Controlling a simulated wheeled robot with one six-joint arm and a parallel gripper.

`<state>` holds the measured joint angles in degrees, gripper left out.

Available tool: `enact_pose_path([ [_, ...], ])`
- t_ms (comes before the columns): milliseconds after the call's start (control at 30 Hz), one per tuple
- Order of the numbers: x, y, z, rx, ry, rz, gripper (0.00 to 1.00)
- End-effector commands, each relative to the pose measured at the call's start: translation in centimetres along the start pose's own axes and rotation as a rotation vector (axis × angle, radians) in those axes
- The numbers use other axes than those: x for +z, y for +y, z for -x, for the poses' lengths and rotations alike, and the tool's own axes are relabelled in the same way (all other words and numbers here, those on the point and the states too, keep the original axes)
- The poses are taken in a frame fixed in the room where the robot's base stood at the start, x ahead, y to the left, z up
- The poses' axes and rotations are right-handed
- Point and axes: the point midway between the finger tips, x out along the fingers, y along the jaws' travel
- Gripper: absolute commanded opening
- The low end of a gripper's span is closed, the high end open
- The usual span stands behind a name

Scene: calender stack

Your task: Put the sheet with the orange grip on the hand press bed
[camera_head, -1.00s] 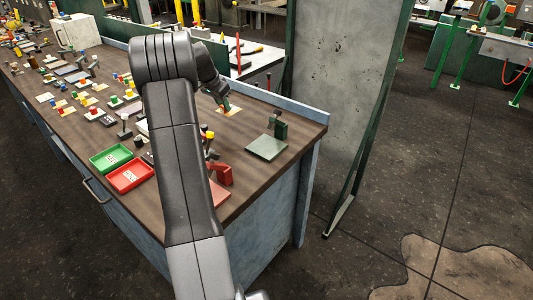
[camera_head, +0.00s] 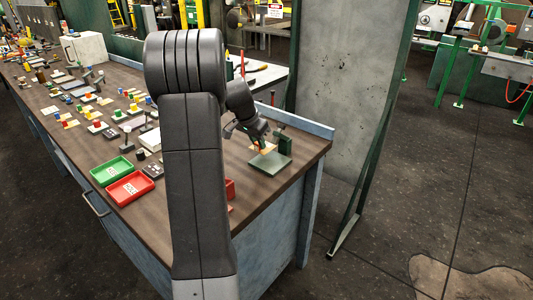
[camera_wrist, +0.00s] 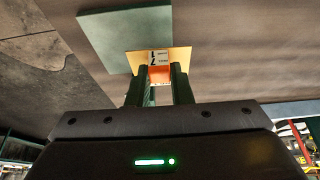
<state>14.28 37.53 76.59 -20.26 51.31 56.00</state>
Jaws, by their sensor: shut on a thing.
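My gripper (camera_head: 263,141) is shut on the orange grip (camera_wrist: 159,75) of a small pale yellow-orange sheet (camera_wrist: 181,58), which also shows in the head view (camera_head: 257,149). A label with dark marks sits beside the grip. The green hand press has a flat green bed plate (camera_head: 270,165) and an upright part (camera_head: 285,145) behind it. The sheet is at the plate's back left edge in the head view. In the wrist view it overlaps one corner of the bed (camera_wrist: 112,32). I cannot tell if it touches the plate.
A green tray (camera_head: 111,171) and a red tray (camera_head: 130,187) stand left of my arm. A red device (camera_head: 230,188) is partly hidden by my arm. Several sheets with coloured grips cover the bench further left. A raised blue edge (camera_head: 304,123) runs behind the press.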

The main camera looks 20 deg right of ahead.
Motion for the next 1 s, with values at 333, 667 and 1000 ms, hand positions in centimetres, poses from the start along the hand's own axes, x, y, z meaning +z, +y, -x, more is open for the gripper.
enact_pose_path([
  [333, -0.1, 4.0, 0.1, 0.0, 0.0, -0.002, 0.0],
  [667, 1.4, 3.7, -3.3, 0.0, 0.0, 0.001, 0.0],
  [1000, 1.5, 3.7, -3.5, 0.0, 0.0, 0.001, 0.25],
])
